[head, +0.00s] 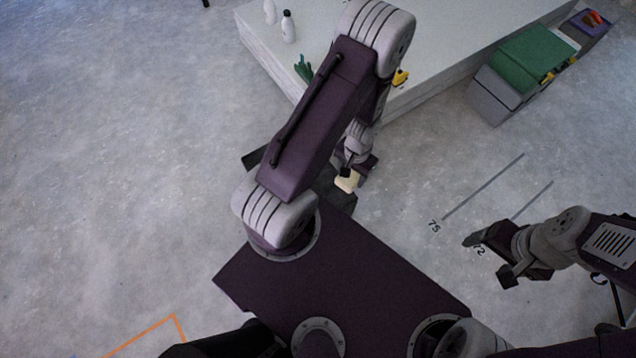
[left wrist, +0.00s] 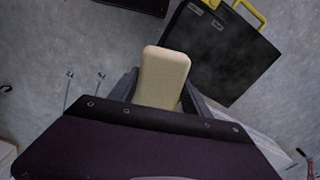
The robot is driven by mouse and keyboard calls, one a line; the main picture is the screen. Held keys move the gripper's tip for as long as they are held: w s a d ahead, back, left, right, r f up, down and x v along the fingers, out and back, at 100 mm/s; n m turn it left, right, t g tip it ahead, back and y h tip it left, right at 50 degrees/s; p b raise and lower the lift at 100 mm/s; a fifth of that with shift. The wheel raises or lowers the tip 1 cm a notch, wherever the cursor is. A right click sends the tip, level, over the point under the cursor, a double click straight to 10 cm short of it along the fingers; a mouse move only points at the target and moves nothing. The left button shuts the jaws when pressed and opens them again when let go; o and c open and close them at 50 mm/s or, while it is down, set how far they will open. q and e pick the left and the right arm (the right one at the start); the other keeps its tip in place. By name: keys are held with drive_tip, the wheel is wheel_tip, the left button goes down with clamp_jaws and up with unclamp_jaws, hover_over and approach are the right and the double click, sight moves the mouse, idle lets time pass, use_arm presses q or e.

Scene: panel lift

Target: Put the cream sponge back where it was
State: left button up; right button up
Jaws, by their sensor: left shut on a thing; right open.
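The cream sponge (left wrist: 165,72) is a rounded block held between the two fingers of my left gripper (left wrist: 160,90), which is shut on it. In the head view a small part of the cream sponge (head: 347,183) shows at the tip of my left gripper (head: 351,175), beyond my arm's big dark link, with floor around it. My right gripper (head: 491,259) is open and empty, over the floor at the lower right. The sponge's earlier place cannot be told from these frames.
A white platform (head: 440,50) at the top bears bottles (head: 288,27) and a green object (head: 303,68). A grey box with a green top (head: 522,58) stands at the right. A dark panel with a yellow handle (left wrist: 222,55) is beyond the sponge. Floor at left is clear.

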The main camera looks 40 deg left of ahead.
drive_tip(key=shift+o, duration=0.3)
wheel_tip(320, 180, down, 16)
drive_tip(key=b, duration=1.3)
drive_tip(key=shift+b, duration=0.35)
use_arm(q)
drive_tip(key=s+a+f+n+b, duration=0.1)
drive_tip(key=s+a+f+b, duration=0.2)
drive_tip(key=a+f+b, duration=0.45)
drive_tip(key=s+a+f+b, duration=0.4)
drive_tip(key=a+f, duration=0.5)
drive_tip(key=f, duration=0.1)
drive_tip(key=b, duration=0.5)
hover_over(327, 191)
drive_tip(key=f, duration=0.6)
drive_tip(key=shift+s+a+f, duration=0.15)
drive_tip(key=shift+s+a, duration=0.1)
drive_tip(key=shift+a, duration=0.1)
drive_tip(key=shift+w+d, duration=0.3)
drive_tip(key=shift+w, duration=0.05)
wheel_tip(327, 191, down, 4)
drive_tip(key=b, duration=0.3)
drive_tip(key=shift+f, duration=0.25)
drive_tip(key=shift+r, duration=0.25)
drive_tip(key=o, duration=1.2)
drive_tip(key=shift+f, duration=0.15)
use_arm(e)
wheel_tip(327, 191, down, 19)
drive_tip(key=shift+f, duration=0.15)
